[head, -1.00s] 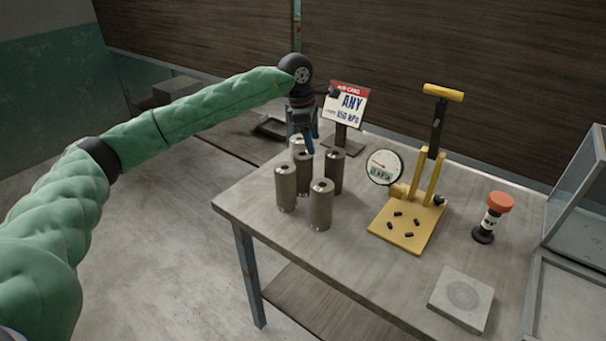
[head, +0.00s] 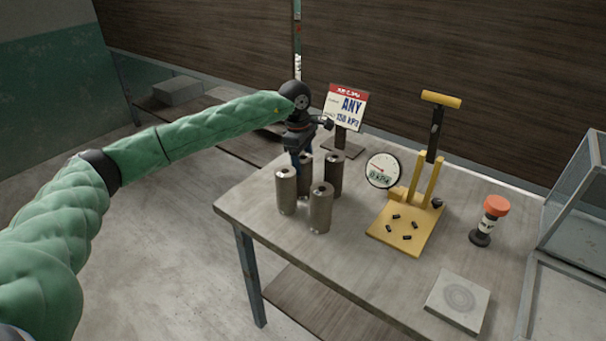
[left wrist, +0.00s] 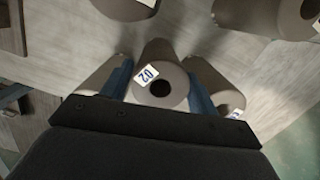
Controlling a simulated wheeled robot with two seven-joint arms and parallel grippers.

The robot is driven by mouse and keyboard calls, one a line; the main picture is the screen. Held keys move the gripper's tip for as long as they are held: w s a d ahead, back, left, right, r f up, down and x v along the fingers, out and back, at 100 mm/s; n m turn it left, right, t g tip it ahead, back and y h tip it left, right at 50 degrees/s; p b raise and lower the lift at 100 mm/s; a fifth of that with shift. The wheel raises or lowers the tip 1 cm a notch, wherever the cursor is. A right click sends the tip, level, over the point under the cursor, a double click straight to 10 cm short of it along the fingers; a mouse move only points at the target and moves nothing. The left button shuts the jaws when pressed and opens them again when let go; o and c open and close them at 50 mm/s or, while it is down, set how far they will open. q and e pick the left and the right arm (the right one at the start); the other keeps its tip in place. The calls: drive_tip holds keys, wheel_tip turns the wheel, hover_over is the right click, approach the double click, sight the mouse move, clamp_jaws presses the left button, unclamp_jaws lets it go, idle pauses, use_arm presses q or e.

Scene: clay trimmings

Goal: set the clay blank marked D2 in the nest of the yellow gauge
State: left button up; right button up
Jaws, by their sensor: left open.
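The clay blank marked D2 (left wrist: 158,78) is a grey-brown cylinder with a dark hole in its top and a white label. In the left wrist view it stands between the blue fingers of my left gripper (left wrist: 160,88), which is open. In the head view my left gripper (head: 300,166) points down among the blanks. The blank below it (head: 305,186), partly hidden, appears to be D2. The yellow gauge (head: 383,229) stands to the right on the table, with several black pegs on its base plate, two posts and a T-handle. My right gripper is not in view.
Other blanks stand close around, including ones at the front left (head: 286,192), front (head: 320,210) and right (head: 334,176). A sign (head: 345,106), a round dial (head: 382,170), a red-topped stamp (head: 494,206) and a grey tile (head: 459,301) are on the table (head: 355,270).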

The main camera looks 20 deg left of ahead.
use_arm(q)
drive_tip(key=shift+d+f, duration=0.1)
drive_tip(key=shift+f, duration=1.2)
drive_tip(key=c, duration=1)
drive_tip(key=shift+r, duration=0.15)
drive_tip(key=shift+c, duration=0.8)
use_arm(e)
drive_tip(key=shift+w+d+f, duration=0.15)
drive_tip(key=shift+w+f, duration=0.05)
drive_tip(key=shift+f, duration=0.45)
